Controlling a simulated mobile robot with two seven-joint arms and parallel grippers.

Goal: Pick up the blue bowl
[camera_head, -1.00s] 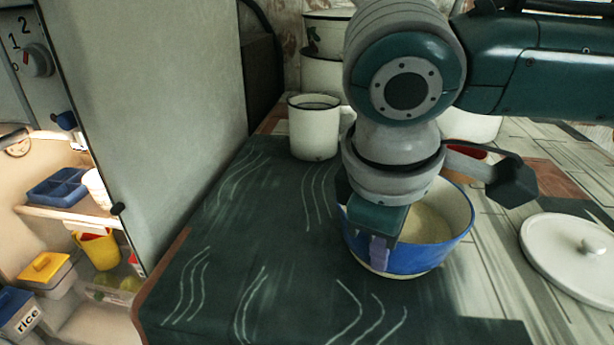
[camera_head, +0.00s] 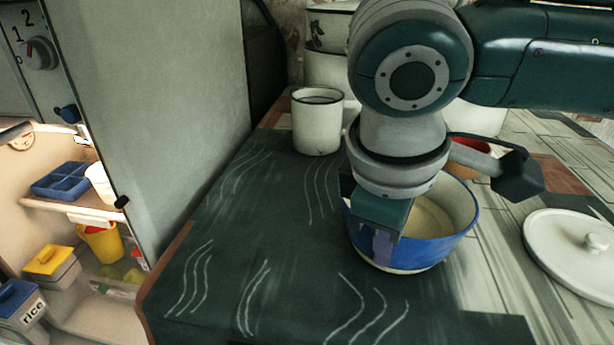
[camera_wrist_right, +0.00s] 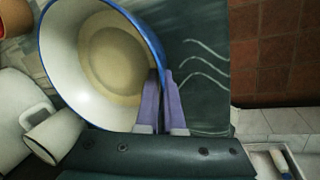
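The blue bowl (camera_head: 432,250), blue outside and cream inside, sits on the dark green part of the counter, partly hidden behind my right gripper. My right gripper (camera_head: 383,246) points down at the bowl's near left rim. In the right wrist view its two purple fingers (camera_wrist_right: 161,98) are close together with the wall of the bowl (camera_wrist_right: 72,70) between them, one finger inside and one outside. The bowl looks upright, and I see no clear gap under it. My left gripper is not in view.
A white mug (camera_head: 318,122) stands behind and left of the bowl. A white lid (camera_head: 570,250) lies to the right. A red bowl (camera_head: 470,157) and white pots are behind my arm. A fridge door (camera_head: 165,110) stands at left. The counter's front left is clear.

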